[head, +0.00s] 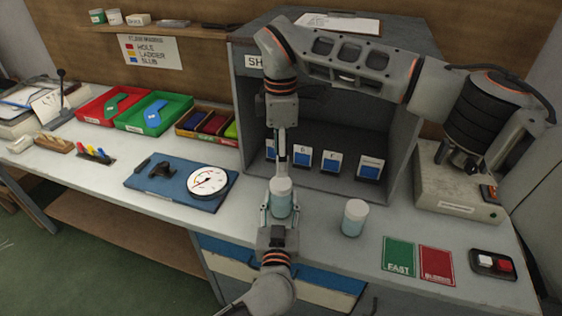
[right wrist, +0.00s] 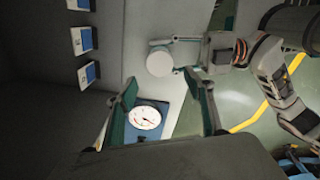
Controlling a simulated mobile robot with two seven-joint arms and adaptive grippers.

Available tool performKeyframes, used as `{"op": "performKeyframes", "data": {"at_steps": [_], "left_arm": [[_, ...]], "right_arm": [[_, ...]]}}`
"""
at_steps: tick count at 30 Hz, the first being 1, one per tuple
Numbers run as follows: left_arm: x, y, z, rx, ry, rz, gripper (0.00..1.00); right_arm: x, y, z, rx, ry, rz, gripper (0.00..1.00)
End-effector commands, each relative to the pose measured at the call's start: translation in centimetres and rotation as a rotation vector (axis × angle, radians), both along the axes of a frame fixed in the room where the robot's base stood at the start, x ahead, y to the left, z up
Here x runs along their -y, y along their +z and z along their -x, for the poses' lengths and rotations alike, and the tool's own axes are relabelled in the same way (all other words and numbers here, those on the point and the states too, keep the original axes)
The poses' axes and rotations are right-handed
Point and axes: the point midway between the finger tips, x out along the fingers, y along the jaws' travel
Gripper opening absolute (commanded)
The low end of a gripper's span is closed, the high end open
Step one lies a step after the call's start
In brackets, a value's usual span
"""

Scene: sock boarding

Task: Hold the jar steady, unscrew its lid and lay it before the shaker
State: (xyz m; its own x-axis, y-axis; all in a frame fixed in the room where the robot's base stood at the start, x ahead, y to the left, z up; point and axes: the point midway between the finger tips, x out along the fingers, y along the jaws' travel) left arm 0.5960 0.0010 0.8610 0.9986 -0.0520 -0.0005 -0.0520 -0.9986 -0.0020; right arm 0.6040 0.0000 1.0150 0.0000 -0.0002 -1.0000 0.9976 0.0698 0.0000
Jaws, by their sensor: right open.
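A jar (head: 281,203) of pale blue content with a white lid (head: 280,185) stands upright near the bench's front edge. My left gripper (head: 280,212) comes from the front and its fingers close around the jar's sides. In the right wrist view the round white lid (right wrist: 159,62) shows from above, with the left gripper's fingers beside it. My right gripper (head: 281,168) points down just above the lid. Its two fingers are spread and empty in the right wrist view (right wrist: 163,98). A beige machine (head: 445,190), possibly the shaker, stands at the right.
A second lidded jar (head: 354,218) stands to the right. Green and red cards (head: 418,260) and a button box (head: 492,264) lie at the front right. A grey booth (head: 400,160) stands behind. A blue board with a dial gauge (head: 208,181) lies left.

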Motion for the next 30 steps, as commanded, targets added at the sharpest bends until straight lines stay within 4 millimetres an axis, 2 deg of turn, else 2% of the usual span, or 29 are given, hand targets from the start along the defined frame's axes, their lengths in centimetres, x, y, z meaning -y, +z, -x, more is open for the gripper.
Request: {"op": "performKeyframes", "data": {"at_steps": [6,13,20,30], "left_arm": [[0.0,0.0,0.0,0.0,0.0,0.0,0.0],[0.0,0.0,0.0,0.0,0.0,-0.001,0.0],[0.0,0.0,0.0,0.0,0.0,-0.001,0.0],[0.0,0.0,0.0,0.0,0.0,-0.001,0.0]], "right_arm": [[0.0,0.0,0.0,-0.001,-0.404,0.0,0.53],[0.0,0.0,0.0,0.0,-0.692,0.0,0.53],[0.0,-0.6,0.0,-0.002,-0.779,0.0,0.53],[0.0,-5.3,0.0,-0.003,-0.779,0.001,0.53]]}}
